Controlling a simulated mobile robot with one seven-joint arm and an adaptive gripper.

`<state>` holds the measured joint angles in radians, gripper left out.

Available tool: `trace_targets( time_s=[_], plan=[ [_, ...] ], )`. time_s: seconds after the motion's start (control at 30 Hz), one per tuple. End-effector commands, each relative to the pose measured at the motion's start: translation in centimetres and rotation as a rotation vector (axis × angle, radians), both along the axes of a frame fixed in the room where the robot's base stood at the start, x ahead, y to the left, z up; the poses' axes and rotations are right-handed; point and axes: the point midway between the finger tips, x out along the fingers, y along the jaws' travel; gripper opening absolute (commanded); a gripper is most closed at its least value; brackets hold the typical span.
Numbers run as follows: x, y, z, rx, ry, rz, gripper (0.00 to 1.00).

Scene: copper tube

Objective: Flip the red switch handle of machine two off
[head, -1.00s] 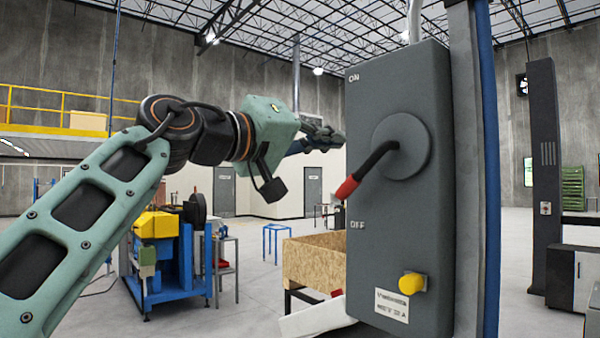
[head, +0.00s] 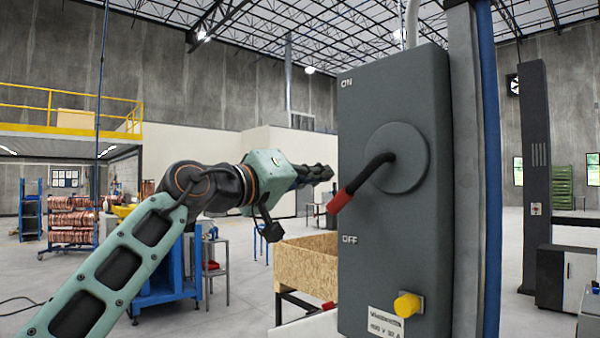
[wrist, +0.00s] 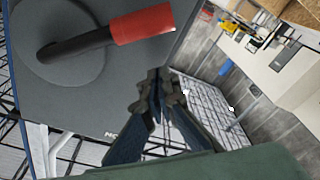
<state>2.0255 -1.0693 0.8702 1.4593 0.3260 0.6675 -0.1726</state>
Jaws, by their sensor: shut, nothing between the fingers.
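The grey switch box (head: 390,270) stands upright on a post at the right of the head view, with "ON" at its top and "OFF" lower down. Its handle (head: 362,182) is a black bent lever on a round disc, with a red grip pointing down and left toward the "OFF" label. In the wrist view the red grip (wrist: 142,24) is at the top, apart from the fingers. My gripper (head: 325,173) is shut and empty, to the left of the box and slightly above the red grip. Its fingers also show in the wrist view (wrist: 157,88).
A yellow knob (head: 407,305) sits low on the box. A wooden crate (head: 305,262) on a stand is behind the box at left. Blue machinery (head: 165,275) stands behind my arm. The air left of the box is open.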

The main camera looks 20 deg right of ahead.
Motion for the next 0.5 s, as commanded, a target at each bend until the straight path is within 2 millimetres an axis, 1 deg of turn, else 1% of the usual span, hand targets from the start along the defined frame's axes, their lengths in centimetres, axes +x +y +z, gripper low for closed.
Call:
trace_targets(
  time_s=[0.03,0.2,0.3,0.5],
  plan=[
    [-0.5,0.3,-0.8,0.000,0.000,0.001,0.00],
    [-1.8,0.3,-2.2,0.000,0.000,0.001,0.00],
    [-2.3,0.2,-2.6,-0.001,0.000,0.001,0.00],
    [-2.7,0.2,-3.0,0.000,0.000,0.000,0.00]
  ],
)
